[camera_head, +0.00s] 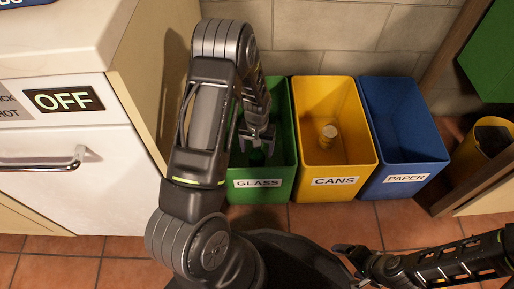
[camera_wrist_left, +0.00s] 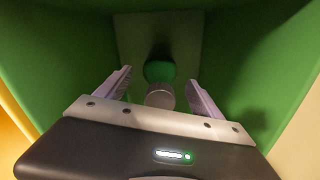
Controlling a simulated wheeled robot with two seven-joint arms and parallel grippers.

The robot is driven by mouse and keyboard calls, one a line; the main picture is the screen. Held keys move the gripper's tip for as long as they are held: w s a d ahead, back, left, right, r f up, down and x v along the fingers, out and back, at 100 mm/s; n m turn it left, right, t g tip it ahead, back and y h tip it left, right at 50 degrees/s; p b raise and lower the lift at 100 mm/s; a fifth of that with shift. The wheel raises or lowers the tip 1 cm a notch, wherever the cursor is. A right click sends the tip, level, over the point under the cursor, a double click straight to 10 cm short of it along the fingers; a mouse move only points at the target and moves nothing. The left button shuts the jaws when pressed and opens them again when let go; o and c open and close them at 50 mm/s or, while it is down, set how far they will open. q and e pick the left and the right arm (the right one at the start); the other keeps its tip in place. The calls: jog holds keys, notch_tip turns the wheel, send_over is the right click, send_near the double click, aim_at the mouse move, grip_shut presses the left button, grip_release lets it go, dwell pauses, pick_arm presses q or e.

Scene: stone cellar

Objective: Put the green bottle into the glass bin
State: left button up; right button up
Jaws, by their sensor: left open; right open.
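The green bin labelled GLASS (camera_head: 258,185) stands on the floor, leftmost of three bins. My left gripper (camera_head: 257,143) reaches down into it and is open. In the left wrist view a green bottle (camera_wrist_left: 160,71) with a grey cap lies beyond the open fingers, inside the green bin. The cap end faces the camera, between the fingers in the picture; I see no finger closed on it. In the head view the bottle is mostly hidden by my left gripper. My right gripper (camera_head: 350,250) is open and empty at the lower right, in front of the bins.
The yellow CANS bin (camera_head: 332,183) holds a can (camera_head: 328,136). The blue PAPER bin (camera_head: 403,180) looks empty. A white cabinet (camera_head: 65,150) with an OFF sign stands at left. Tiled floor in front is partly clear.

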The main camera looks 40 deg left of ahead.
pick_arm(q)
jog(key=shift+r+p, duration=0.3)
notch_tip(320, 180, up, 13)
jog(key=p, duration=0.5)
jog(key=shift+f, duration=0.2)
dwell(0.4)
